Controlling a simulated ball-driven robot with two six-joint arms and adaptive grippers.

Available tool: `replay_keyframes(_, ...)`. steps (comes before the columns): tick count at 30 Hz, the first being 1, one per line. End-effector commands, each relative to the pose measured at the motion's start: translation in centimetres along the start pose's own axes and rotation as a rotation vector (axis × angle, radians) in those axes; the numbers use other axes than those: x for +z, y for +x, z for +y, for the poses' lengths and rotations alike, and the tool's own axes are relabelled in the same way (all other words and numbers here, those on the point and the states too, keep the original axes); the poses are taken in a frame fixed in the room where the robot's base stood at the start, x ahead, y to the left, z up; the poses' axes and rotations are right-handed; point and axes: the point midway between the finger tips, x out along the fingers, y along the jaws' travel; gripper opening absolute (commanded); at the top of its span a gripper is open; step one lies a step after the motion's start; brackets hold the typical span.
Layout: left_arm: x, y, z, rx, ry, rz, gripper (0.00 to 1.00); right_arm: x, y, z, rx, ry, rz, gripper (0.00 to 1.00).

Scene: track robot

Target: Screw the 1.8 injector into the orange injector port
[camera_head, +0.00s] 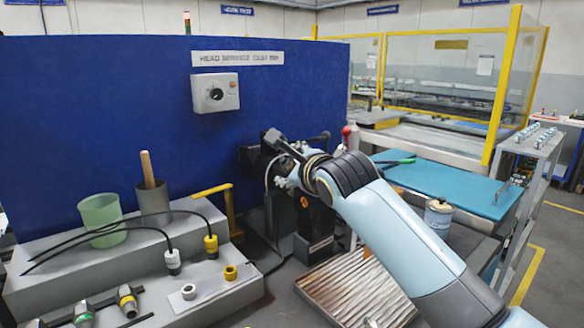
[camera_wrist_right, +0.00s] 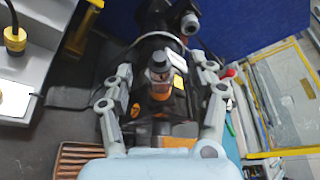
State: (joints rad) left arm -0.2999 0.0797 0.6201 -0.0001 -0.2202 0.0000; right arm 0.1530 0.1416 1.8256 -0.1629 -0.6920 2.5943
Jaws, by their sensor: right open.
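My right gripper (camera_head: 284,168) reaches the dark fixture (camera_head: 318,222) in front of the blue panel. In the right wrist view, my right gripper (camera_wrist_right: 165,90) is open, with one finger on each side of a small dark-topped cylindrical part (camera_wrist_right: 160,66). Contact with the fingers is unclear. Injector-like parts with a green band (camera_head: 83,312) and a yellow band (camera_head: 127,300) lie at the lower left. No 1.8 marking is readable. My left gripper is out of view.
The grey stepped bench (camera_head: 110,262) holds a green cup (camera_head: 101,218), a grey cup (camera_head: 154,203) with a wooden handle, and cables with white and yellow connectors. A ribbed tray (camera_head: 345,288) lies under my right arm. A tin (camera_head: 438,217) and a teal mat (camera_head: 450,186) are to the right.

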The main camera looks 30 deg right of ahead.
Motion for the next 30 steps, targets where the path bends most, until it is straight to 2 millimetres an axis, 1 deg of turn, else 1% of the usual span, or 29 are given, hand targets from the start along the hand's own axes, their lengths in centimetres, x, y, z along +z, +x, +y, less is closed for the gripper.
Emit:
replay_keyframes(4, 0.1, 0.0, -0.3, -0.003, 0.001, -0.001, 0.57, 0.0, -0.5, 0.1, 0.001, 0.0, 0.0, 0.57)
replay_keyframes(7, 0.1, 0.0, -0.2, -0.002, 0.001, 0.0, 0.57, 0.0, -1.8, 0.1, 0.0, 0.0, -0.001, 0.57)
replay_keyframes(15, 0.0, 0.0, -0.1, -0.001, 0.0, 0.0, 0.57, -0.1, -7.9, 0.1, 0.001, 0.0, 0.0, 0.57)
replay_keyframes(18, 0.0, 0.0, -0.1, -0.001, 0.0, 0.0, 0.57, -0.1, -9.7, 0.1, 0.001, 0.0, 0.0, 0.57)
replay_keyframes(21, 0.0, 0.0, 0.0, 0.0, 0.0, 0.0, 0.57, -0.1, -11.0, 0.1, 0.001, 0.0, 0.001, 0.57)
replay_keyframes(25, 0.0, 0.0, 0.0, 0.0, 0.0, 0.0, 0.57, 0.0, -11.9, 0.0, 0.0, 0.0, 0.0, 0.57)
replay_keyframes(30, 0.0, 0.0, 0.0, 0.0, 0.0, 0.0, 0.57, 0.0, -12.0, 0.0, 0.0, 0.0, 0.0, 0.57)
